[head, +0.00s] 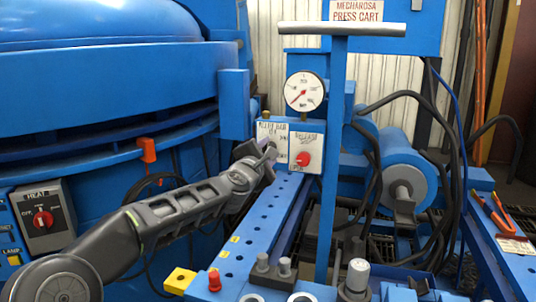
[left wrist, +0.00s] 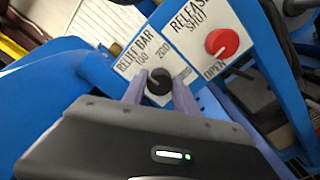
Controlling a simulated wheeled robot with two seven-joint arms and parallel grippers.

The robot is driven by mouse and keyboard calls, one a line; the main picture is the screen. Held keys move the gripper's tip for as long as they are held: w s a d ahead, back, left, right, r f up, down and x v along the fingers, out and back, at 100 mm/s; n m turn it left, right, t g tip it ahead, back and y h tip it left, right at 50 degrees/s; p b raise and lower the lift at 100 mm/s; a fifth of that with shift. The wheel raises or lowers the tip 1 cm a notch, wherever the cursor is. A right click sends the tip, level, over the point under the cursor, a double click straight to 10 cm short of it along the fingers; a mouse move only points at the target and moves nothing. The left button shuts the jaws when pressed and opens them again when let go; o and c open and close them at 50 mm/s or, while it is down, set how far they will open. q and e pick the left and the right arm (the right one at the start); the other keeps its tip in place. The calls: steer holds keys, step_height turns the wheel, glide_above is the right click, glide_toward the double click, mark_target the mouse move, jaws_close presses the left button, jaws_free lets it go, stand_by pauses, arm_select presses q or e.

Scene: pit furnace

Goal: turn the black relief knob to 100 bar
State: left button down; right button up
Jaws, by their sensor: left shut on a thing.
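The black relief knob (left wrist: 158,82) sits on a white plate (left wrist: 143,52) marked RELIEF BAR with 100, 200 and a further mark partly covered. My left gripper (left wrist: 157,88) has a finger on each side of the knob and is shut on it. The knob's pointer cannot be made out. In the head view my left gripper (head: 270,153) reaches the relief plate (head: 270,131) from the left and hides most of the knob. A round white gauge (head: 305,91) with a red needle stands above the plates. My right gripper is not in view.
A red release knob (left wrist: 222,42) on its own plate sits just right of the relief plate. A blue T-handle post (head: 331,150) rises close to the right. The HEAT switch box (head: 43,216) is at the left. Black hoses (head: 437,120) hang at the right.

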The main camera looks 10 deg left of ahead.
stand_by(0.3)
arm_select(q)
steer(key=c, duration=1)
jaws_free()
steer(key=shift+o, duration=0.2)
steer(key=s+b, duration=0.1)
steer(key=s, duration=0.6)
steer(key=shift+s+a+b, duration=0.25)
steer(key=shift+s+b, duration=0.05)
steer(key=shift+s, duration=0.1)
